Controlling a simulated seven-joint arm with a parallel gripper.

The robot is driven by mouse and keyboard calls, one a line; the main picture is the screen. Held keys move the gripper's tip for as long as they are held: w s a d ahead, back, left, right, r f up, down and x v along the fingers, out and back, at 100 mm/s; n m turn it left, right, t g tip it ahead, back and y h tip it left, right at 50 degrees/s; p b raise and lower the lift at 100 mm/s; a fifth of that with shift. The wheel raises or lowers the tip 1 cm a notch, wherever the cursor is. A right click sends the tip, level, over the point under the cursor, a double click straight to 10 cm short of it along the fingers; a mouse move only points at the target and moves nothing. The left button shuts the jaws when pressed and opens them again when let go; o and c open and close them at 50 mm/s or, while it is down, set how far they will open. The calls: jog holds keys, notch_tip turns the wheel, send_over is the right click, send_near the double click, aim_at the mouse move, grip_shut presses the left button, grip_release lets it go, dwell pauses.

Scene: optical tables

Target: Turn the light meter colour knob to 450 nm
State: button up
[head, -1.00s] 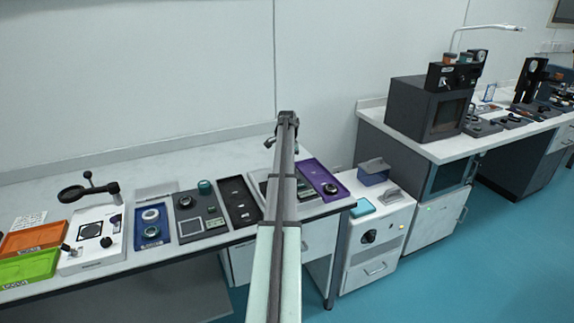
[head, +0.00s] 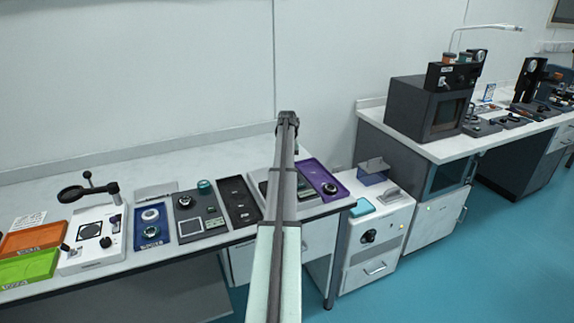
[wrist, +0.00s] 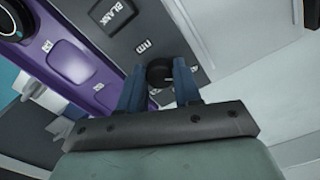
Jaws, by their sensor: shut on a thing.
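In the wrist view, the dark round colour knob (wrist: 159,73) sits on the grey face of the light meter (wrist: 141,28), close to a printed "nm" label. My gripper (wrist: 158,80) has its two blue fingers on either side of the knob and is shut on it. A "BLANK" label (wrist: 113,14) is printed further up the same face. The knob's setting cannot be read. In the head view, my arm covers the knob and most of the light meter, and my gripper's fingers are hidden.
A purple tray (head: 312,172) holding a round dark part lies right of the meter. A black tray (head: 239,200) lies to its left. Further left are a grey instrument (head: 184,228), a blue tray (head: 152,238), and orange and green trays. The bench strip behind is clear.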

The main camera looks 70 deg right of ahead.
jog(key=shift+n, duration=0.6)
jog(key=o, duration=1)
jog(key=shift+o, duration=0.2)
notch_tip(320, 180, up, 14)
jog(key=shift+f, duration=0.15)
dwell(0.4)
